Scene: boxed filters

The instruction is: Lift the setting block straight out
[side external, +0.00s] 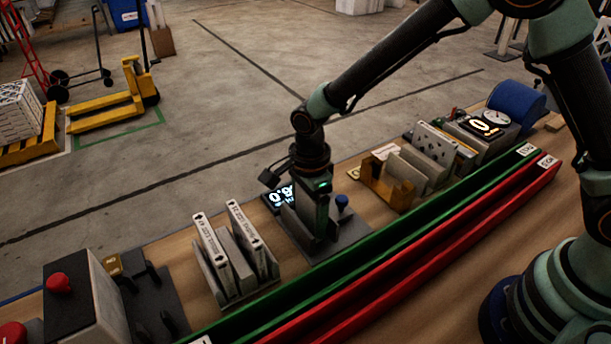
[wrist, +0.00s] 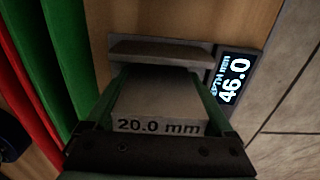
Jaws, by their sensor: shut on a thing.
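The setting block (wrist: 160,97) is a grey block marked "20.0 mm" in the wrist view. My gripper (wrist: 163,80) is shut on it, with a green finger on each side. In the side external view my gripper (side external: 316,222) points straight down at a grey gauge fixture (side external: 345,240) and hides the block. A fixture wall (wrist: 165,50) shows just beyond the block. I cannot tell whether the block's bottom touches the fixture. The depth display (wrist: 232,80) reads 46.0 mm; it is partly hidden in the side external view (side external: 279,195).
A blue knob (side external: 342,202) stands on the fixture, close to my gripper. A rack with upright labelled filters (side external: 237,255) stands left. A tan holder with grey pieces (side external: 392,185) stands right. Long green (side external: 420,227) and red (side external: 430,254) channels run along the bench's near side.

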